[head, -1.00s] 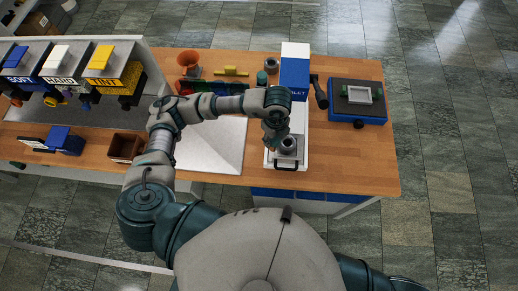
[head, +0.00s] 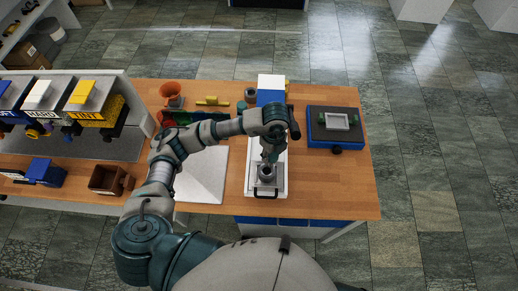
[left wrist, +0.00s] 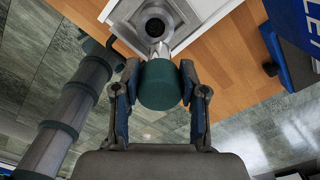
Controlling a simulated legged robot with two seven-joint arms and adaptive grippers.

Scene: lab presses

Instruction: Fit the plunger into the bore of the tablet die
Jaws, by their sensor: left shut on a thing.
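The tablet die (head: 266,173) is a grey metal ring on a square base, on the white press plate near the table's front edge. In the left wrist view the die (left wrist: 170,33) shows its dark round bore near the top. My left gripper (head: 269,155) is beside the die in the head view, on its far side. In the left wrist view my left gripper (left wrist: 159,88) is shut on the plunger's green cylindrical head (left wrist: 160,86). The plunger's metal end points toward the die. Whether its tip touches the bore I cannot tell. My right gripper is not in view.
The blue and white press (head: 270,88) stands behind the die. A blue scale (head: 320,136) is to the right. An orange funnel (head: 171,92) and green and red items stand behind my arm. A brown box (head: 106,180) and labelled dispensers are left. The table's front right is bare.

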